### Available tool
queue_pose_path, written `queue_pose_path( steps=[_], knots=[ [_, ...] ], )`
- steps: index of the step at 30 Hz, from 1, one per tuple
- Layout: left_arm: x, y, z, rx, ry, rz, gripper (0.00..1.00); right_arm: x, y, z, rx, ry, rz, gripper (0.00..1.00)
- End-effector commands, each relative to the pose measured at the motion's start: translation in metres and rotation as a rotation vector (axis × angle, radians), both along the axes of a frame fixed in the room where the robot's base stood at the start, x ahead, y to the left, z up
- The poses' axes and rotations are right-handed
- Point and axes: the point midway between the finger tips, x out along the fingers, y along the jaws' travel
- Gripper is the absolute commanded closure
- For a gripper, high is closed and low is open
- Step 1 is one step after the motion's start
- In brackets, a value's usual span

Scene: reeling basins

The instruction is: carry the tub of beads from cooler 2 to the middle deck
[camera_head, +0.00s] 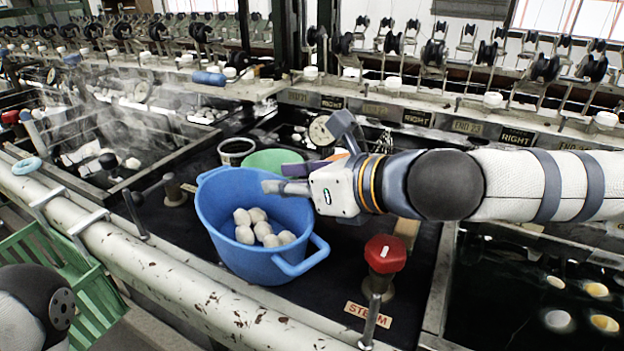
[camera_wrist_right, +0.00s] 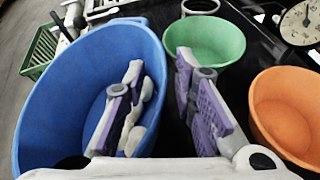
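A blue tub (camera_head: 225,225) with side handles stands upright on the dark deck and holds several pale round lumps (camera_head: 262,228); I cannot tell whether these are the beads. It fills the left of the right wrist view (camera_wrist_right: 60,75). My right gripper (camera_head: 283,178) is at the tub's far right rim. In the wrist view its purple-padded fingers (camera_wrist_right: 160,65) are apart, one over the tub's inside and one outside, with the rim between them. Contact with the rim is not clear. My left gripper is out of view; only part of my left arm shows at the lower left.
A green tub (camera_wrist_right: 210,38) and an orange tub (camera_wrist_right: 285,110) stand close beside the gripper. A red knob (camera_head: 385,254) rises right of the blue tub. A pipe (camera_head: 170,275) runs along the front. Water basins (camera_head: 540,300) lie on both sides; a green crate (camera_head: 85,290) is lower left.

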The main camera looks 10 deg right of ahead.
Motion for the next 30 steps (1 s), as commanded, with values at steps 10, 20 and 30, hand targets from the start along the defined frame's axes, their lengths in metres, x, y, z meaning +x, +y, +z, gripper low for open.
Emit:
queue_pose_path(
  steps=[10, 20, 30],
  knots=[
    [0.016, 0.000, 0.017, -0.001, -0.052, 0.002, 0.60, -0.054, -0.049, 0.036, 0.001, -0.009, -0.003, 0.75],
    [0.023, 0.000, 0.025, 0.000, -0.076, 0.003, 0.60, -0.075, -0.066, 0.043, 0.001, -0.001, 0.000, 0.75],
    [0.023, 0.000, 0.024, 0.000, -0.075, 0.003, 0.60, -0.075, -0.066, 0.042, 0.001, 0.001, 0.001, 0.75]
  ],
)
